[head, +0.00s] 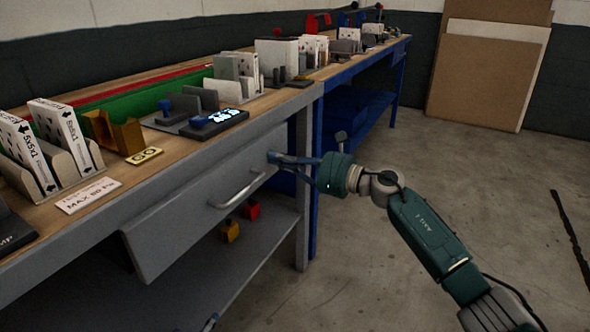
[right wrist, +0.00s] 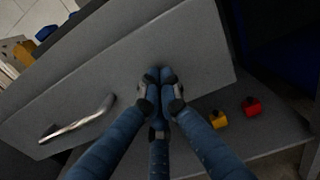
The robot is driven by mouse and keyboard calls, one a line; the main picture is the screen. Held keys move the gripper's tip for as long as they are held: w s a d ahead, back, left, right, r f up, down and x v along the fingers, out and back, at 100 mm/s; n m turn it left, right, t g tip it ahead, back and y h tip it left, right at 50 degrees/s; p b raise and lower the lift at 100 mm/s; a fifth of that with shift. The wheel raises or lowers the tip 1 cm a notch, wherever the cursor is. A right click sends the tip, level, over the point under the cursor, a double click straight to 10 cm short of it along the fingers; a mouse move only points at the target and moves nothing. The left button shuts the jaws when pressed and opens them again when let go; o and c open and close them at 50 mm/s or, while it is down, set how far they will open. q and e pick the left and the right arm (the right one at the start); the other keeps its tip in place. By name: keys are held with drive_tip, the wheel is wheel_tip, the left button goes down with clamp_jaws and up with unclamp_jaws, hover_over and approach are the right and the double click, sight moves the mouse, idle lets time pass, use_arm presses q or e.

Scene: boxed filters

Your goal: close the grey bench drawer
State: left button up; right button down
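The grey bench drawer (head: 185,215) is under the wooden top of the grey bench. Its front stands a little out from the frame, most plainly at its near left end. Its metal bar handle (head: 237,191) also shows in the right wrist view (right wrist: 78,122). My right gripper (head: 270,158) is at the drawer front's far right part, beyond the handle. In the right wrist view its fingers (right wrist: 160,75) are together and empty, with tips at the grey front. Whether they touch it I cannot tell. A small tip at the head view's bottom edge may be my left gripper (head: 210,322).
The bench top (head: 150,178) holds boxed filters (head: 58,130), holders and a dark device with a lit display (head: 216,121). A blue bench (head: 318,130) adjoins.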

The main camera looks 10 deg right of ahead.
use_arm(q)
wheel_tip(320, 180, up, 6)
drive_tip(key=w+d+t+h, duration=0.1)
drive_tip(key=w+t, duration=0.1)
drive_tip(key=t, duration=0.1)
drive_tip(key=shift+w+d+r+b, duration=0.2)
drive_tip(key=shift+w+d+b, duration=0.2)
use_arm(e)
drive_tip(key=shift+x, duration=1.35)
drive_tip(key=shift+r, duration=0.25)
